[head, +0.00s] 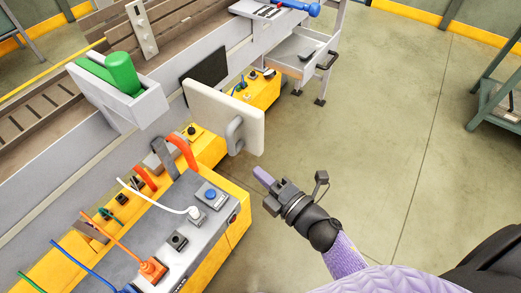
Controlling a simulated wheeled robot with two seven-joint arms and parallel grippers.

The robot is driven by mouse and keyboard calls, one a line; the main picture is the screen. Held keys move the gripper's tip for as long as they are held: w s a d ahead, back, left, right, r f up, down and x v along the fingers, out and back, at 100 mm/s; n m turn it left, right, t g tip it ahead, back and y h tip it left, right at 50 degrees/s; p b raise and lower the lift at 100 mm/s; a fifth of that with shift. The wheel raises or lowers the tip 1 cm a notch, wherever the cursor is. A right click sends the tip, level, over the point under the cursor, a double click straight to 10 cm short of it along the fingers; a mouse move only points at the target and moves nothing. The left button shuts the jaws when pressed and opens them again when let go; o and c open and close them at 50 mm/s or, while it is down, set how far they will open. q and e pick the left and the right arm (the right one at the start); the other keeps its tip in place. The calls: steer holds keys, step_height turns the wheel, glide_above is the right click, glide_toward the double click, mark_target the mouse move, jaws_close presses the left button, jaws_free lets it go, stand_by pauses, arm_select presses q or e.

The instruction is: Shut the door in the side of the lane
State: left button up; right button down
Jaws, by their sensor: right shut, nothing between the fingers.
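The door (228,112) is a pale cream panel with a grey bar handle (235,135) on its face. It stands swung out from the grey side wall of the lane (95,155), and a dark opening (207,66) shows behind it. The door's hinge is not clear. My right gripper (264,177), with purple fingers, is shut and empty. It is in front of and below the handle in the picture, apart from the door, over open floor. My left gripper is not in view.
Yellow boxes with plugs, cables and orange hoops (185,152) line the lane's foot below the door. A grey holder (140,105) with a green cylinder (122,73) hangs on the wall. A grey cart (305,55) stands beyond. The floor at right (370,120) is clear.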

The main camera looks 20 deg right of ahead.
mark_target(233, 149)
steer(key=x, duration=0.3)
steer(key=shift+w+a, duration=0.15)
steer(key=shift+w, duration=0.25)
steer(key=shift+w+d, duration=0.55)
steer(key=shift+d, duration=0.25)
steer(key=shift+w+d, duration=0.6)
steer(key=shift+d, duration=0.2)
